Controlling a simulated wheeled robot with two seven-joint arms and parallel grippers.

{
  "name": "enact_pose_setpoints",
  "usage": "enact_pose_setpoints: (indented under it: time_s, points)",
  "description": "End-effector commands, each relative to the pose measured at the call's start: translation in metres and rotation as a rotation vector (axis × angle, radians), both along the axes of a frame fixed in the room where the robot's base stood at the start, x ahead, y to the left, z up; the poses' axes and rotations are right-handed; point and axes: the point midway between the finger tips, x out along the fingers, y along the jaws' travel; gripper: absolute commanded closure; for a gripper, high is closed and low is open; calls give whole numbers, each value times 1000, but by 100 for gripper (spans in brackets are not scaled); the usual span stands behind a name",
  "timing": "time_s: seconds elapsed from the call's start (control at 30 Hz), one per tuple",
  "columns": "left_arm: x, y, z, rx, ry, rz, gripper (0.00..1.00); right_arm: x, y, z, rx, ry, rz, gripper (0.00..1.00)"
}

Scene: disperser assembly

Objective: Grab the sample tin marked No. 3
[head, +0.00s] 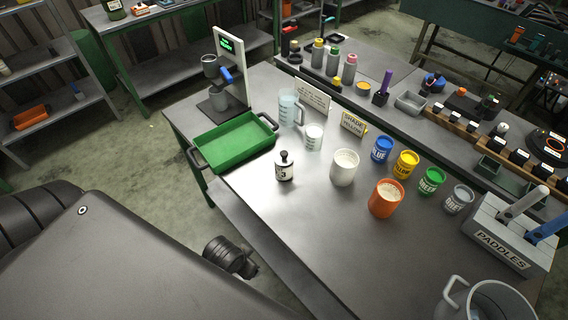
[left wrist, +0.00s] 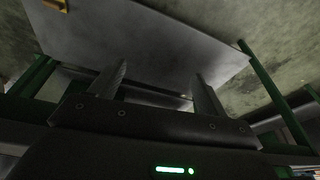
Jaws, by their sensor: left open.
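The tin is not visible in the left wrist view. My right gripper is not in view.
A green tray (head: 232,145) with black handles lies left of the tin. A clear jug (head: 289,107), a small beaker (head: 314,136), a white tub (head: 344,167) and an orange tub (head: 385,199) stand nearby. A paddles box (head: 508,238) is at right. The front bench is clear.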

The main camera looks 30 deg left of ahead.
Motion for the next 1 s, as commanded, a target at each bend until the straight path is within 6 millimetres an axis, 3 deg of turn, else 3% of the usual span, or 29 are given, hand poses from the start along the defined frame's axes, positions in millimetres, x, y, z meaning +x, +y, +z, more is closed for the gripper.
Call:
enact_pose_setpoints:
  time_s: [0.03,0.1,0.2,0.4,0.63,0.8,1.0]
  points:
    - [1,0,23,-1,-14,2,24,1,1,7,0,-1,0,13]
    - [7,0,51,-5,-46,8,24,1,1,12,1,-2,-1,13]
    - [42,0,86,-31,-192,41,24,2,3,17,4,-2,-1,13]
    - [113,2,118,-71,-475,112,24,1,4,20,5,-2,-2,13]
    - [176,13,159,-82,-775,178,24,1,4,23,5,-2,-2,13]
    - [196,20,176,-77,-896,204,24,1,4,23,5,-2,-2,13]
    - [203,22,179,-76,-919,208,24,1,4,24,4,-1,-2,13]
